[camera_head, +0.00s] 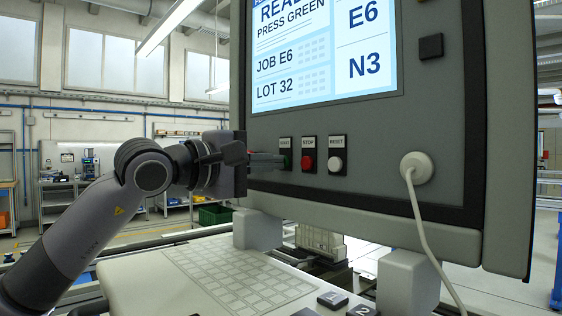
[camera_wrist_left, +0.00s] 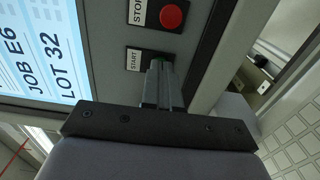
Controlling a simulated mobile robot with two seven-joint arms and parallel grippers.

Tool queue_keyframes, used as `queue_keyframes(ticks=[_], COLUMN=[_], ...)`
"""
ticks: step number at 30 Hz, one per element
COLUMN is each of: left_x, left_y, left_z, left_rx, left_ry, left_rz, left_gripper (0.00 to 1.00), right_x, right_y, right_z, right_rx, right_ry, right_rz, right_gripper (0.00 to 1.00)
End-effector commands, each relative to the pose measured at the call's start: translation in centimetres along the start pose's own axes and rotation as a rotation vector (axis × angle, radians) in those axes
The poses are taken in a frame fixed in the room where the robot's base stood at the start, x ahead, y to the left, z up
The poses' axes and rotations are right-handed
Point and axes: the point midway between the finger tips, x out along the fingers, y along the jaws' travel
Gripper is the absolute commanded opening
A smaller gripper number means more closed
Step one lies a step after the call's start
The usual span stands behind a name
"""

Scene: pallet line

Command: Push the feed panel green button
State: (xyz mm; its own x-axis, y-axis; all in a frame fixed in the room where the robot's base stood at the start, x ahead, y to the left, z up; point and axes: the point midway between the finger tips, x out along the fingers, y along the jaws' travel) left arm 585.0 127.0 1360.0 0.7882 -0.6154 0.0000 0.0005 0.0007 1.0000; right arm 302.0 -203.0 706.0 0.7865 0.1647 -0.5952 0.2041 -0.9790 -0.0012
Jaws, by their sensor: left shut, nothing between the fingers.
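The feed panel (camera_head: 440,130) fills the upper right of the head view, with a lit screen reading "PRESS GREEN". Below the screen sits a row of three buttons. The green START button (camera_head: 287,158) is at the left of the row, mostly hidden by my fingertips. My left gripper (camera_head: 280,162) is shut and empty, its tips at the START button; I cannot tell whether they touch it. In the left wrist view the closed fingers (camera_wrist_left: 160,68) reach beside the START label (camera_wrist_left: 133,61) and cover the button. My right gripper is not in view.
The red STOP button (camera_head: 307,163) and the white RESET button (camera_head: 336,164) are close to the right of START. A white plug with a cable (camera_head: 416,167) is further right. A keyboard shelf (camera_head: 225,280) juts out below the panel.

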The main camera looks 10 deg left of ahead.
Motion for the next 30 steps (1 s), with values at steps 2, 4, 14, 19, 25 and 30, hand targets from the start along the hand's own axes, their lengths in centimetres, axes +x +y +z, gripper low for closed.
queue_keyframes(ticks=[2, 4, 14, 19, 25, 30], left_x=[0.2, 0.3, 0.6, -0.3, -1.5, -2.5], left_y=[0.0, 0.0, 0.0, -0.2, -0.1, -0.1], left_z=[0.0, 0.0, 0.0, -0.1, 0.0, -0.1], left_rx=[0.0, 0.0, 0.001, 0.001, 0.002, 0.002], left_ry=[0.0, 0.0, 0.0, 0.002, 0.001, 0.002], left_rz=[0.0, 0.0, 0.001, 0.001, 0.002, 0.001], left_gripper=[0.0, 0.0, 0.0, 0.0, 0.0, 0.0], right_x=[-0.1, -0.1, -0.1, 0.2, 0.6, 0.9], right_y=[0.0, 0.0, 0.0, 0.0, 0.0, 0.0], right_z=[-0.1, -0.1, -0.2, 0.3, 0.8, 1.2], right_rx=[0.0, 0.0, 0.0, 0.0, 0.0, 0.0], right_ry=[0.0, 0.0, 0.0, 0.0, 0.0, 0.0], right_rz=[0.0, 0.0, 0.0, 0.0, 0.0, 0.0], right_gripper=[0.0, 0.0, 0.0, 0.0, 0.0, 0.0])
